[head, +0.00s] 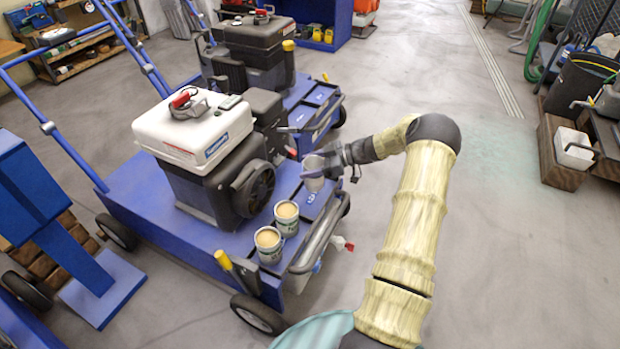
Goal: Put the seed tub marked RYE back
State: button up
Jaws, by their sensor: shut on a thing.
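My gripper (330,161) is shut on a pale grey tub (313,184) at the right end of the near blue aerator's deck (150,193). The tub is partly hidden by the gripper, and its marking cannot be read. It is over or on the deck's front strip; I cannot tell if it touches. A small blue-and-white label (311,197) shows just below it on the strip. Two white tubs of tan seed stand upright on the same strip, the middle tub (286,218) and the left tub (268,246). Their markings are too small to read.
A dark engine with a white tank (195,130) stands behind the tubs. A grey bar (317,238) runs along the deck's front edge, and a yellow-capped post (224,260) stands at left. A second aerator (255,45) is behind.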

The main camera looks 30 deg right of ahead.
notch_tip(320, 180, down, 5)
jog(key=b, duration=0.2)
jog(key=shift+d+b, duration=0.1)
jog(key=shift+b, duration=0.2)
jog(key=shift+d, duration=0.1)
jog(key=o, duration=1.1)
jog(key=shift+f, duration=0.1)
jog(key=shift+c, duration=0.2)
jog(key=shift+s+d+r, duration=0.15)
jog(key=shift+d+r, duration=0.05)
jog(key=shift+r, duration=0.1)
jog(key=p+v, duration=0.4)
jog(key=v, duration=0.7)
jog(key=shift+s+p, duration=0.2)
jog(key=shift+p, duration=0.1)
